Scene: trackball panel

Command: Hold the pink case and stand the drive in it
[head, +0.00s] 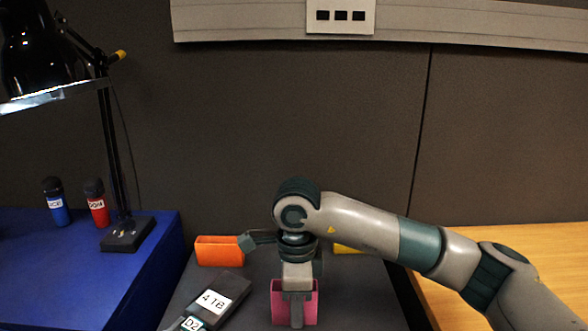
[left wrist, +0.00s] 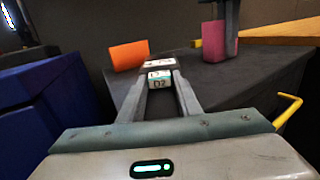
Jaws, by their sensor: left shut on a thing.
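The pink case (head: 310,303) stands upright on the dark grey panel and shows at the upper right of the left wrist view (left wrist: 213,42). My right gripper (head: 296,312) points down at it, one finger in front of its near wall. The other finger is mostly hidden, so its grip is unclear. The dark drive, labelled 4 TB and D2 (head: 226,290), lies slanted at the bottom left of the head view. In the left wrist view, my left gripper (left wrist: 162,88) is shut on the drive (left wrist: 160,75) at its D2 end. The left gripper is mostly outside the head view.
An orange case (head: 218,252) stands behind the drive; a yellow thing (head: 348,249) is partly hidden behind my right arm. A blue cabinet (head: 60,270) at left carries a black lamp (head: 127,235) and blue (head: 55,205) and red (head: 97,207) bottles. A wooden table (head: 540,255) is at right.

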